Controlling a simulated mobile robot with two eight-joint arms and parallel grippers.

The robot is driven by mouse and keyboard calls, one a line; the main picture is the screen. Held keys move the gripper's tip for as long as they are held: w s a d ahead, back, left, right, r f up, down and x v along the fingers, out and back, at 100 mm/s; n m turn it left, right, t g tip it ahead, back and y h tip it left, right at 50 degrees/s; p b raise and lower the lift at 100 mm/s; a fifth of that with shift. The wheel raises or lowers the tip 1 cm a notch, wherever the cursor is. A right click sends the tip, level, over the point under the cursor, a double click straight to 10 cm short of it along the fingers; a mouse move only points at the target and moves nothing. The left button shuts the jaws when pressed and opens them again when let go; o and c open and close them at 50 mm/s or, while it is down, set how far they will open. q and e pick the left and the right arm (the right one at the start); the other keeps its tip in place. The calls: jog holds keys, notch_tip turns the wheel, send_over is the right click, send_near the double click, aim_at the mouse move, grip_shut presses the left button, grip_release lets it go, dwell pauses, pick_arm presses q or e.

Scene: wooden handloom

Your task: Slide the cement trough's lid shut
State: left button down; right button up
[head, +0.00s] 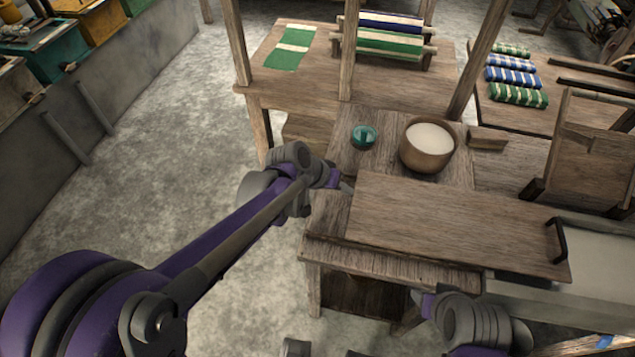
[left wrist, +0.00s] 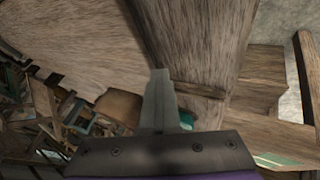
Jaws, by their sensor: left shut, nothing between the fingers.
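The lid is a long wooden board (head: 450,222) with a dark bar handle (head: 558,242) near its right end. The trough (head: 606,262) shows at the right, with pale grey cement uncovered beyond the lid's right end. My left gripper (head: 346,187) is shut and empty at the lid's left end, close to its back left corner; I cannot tell whether it touches. In the left wrist view its closed fingers (left wrist: 158,98) are in front of wooden surfaces. My right gripper (head: 416,298) is low at the front, below the lid's front edge; its fingers are too small to read.
A wooden bowl of white stuff (head: 428,146) and a small teal cup (head: 363,137) stand on the bench behind the lid. Loom posts (head: 478,60) rise behind. Rolled striped cloths (head: 515,76) lie at the back right. The floor on the left is clear.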

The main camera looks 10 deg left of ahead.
aim_at(483, 217)
pick_arm(q)
jog(key=d, duration=2.2)
jog(key=s+d, duration=0.1)
jog(key=d, duration=1)
jog(key=shift+d, duration=0.15)
jog(key=shift+s+d+r, duration=0.1)
jog(key=shift+d, duration=0.05)
pick_arm(e)
jog(key=shift+a+f, duration=0.1)
pick_arm(q)
jog(key=shift+d, duration=0.1)
